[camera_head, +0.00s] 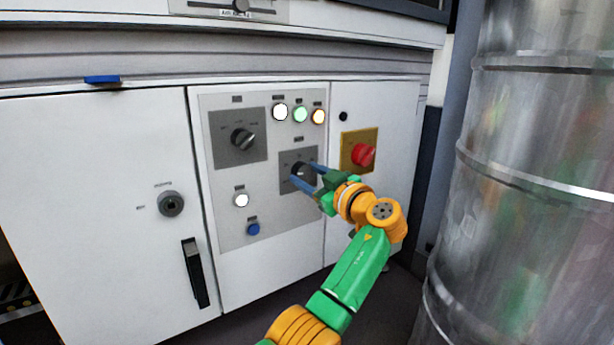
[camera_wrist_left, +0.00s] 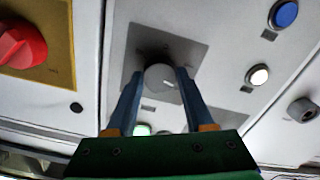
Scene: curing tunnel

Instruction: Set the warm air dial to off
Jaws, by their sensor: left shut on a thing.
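My left gripper (camera_head: 303,177) is at the lower right dial of the control panel, with its two blue fingers on either side of the knob. The dark knob (camera_head: 299,167) shows partly behind the fingers in the head view. In the left wrist view the fingers (camera_wrist_left: 162,88) are shut on the round grey knob (camera_wrist_left: 161,78), on its grey plate (camera_wrist_left: 190,55). The small label print is too blurred to read, so its setting cannot be told. A second, larger black dial (camera_head: 242,138) sits up and left on its own plate, untouched. My right gripper is not in view.
A red emergency button (camera_head: 364,155) on a yellow plate sits close right of the gripper. Several lamps, including a green one (camera_head: 300,114), are above, and a blue button (camera_head: 253,229) is lower left. A large metal cylinder (camera_head: 535,190) stands at the right.

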